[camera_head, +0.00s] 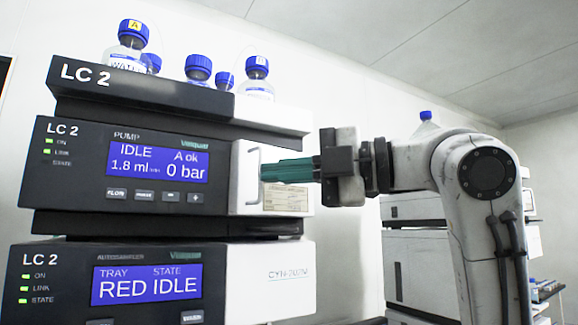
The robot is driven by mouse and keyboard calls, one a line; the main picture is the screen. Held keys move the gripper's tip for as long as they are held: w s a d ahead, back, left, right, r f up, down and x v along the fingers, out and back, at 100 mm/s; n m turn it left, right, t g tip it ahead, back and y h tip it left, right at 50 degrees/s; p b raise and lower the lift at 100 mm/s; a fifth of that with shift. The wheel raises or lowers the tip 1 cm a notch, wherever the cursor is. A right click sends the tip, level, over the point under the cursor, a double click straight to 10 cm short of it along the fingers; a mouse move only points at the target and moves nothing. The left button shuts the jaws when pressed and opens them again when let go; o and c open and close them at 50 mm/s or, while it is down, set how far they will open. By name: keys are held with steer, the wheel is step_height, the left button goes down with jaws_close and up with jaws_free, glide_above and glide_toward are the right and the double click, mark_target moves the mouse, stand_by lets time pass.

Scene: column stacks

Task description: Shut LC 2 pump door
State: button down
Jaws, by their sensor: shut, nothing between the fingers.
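The LC 2 stack stands at the left of the head view. Its pump module (75,180) has a display (157,163) reading IDLE, A ok, 1.8 ml and 0 bar. The white pump door (238,190) is at the right of the pump front, with a grey bar handle (251,176) and a paper label. It looks flush with the front, but I cannot tell whether it is fully shut. My gripper (264,171) has green fingers, which are shut and empty. The fingertips are at the door face just right of the handle; contact is unclear.
The autosampler (250,285) sits below the pump, its display reading RED IDLE. Several blue-capped bottles (198,69) stand on the dark top tray (140,92). Another white instrument stack (425,265) stands behind my arm at the right.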

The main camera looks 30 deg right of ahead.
steer(key=x, duration=0.3)
steer(key=shift+w+d, duration=0.15)
stand_by(0.5)
